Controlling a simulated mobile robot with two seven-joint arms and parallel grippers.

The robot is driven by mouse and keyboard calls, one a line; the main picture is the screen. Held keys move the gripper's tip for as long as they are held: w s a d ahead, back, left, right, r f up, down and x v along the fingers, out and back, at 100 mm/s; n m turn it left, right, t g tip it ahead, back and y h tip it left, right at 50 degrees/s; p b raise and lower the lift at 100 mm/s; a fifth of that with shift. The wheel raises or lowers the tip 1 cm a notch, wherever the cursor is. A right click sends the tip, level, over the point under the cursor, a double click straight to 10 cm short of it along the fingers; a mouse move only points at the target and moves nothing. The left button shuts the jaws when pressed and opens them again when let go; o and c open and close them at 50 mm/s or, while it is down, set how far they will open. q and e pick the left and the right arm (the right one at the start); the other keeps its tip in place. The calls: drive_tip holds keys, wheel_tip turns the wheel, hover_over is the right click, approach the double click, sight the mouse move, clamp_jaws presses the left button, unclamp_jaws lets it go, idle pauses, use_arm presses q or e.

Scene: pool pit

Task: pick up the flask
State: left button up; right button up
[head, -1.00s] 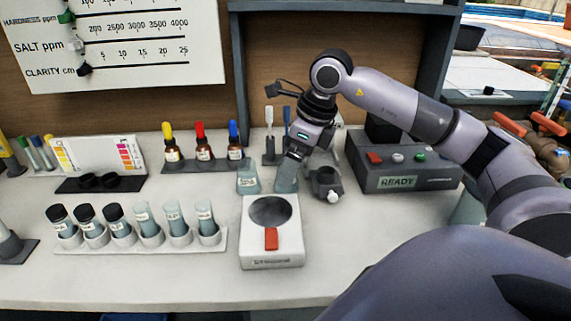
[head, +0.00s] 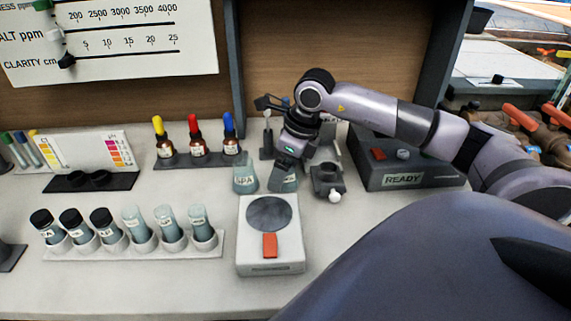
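The left flask (head: 245,179) has a label and stands free. The right flask (head: 283,183) is partly hidden by my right gripper (head: 287,170), which points down at its top. The fingers overlap the flask's neck in this view; I cannot tell whether they are open or closed on it. The flask looks upright and at counter level. My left gripper is out of view.
The white stirrer (head: 269,250) with a red switch is in front of the flasks. A dark holder (head: 327,180) stands close on the right, beside the READY box (head: 405,170). Dropper bottles (head: 197,140) and a vial rack (head: 130,246) are on the left.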

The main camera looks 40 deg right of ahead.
drive_tip(key=shift+f, duration=0.2)
drive_tip(key=c, duration=1.2)
drive_tip(key=shift+o, duration=0.2)
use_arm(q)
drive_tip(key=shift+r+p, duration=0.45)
use_arm(e)
wheel_tip(320, 180, up, 20)
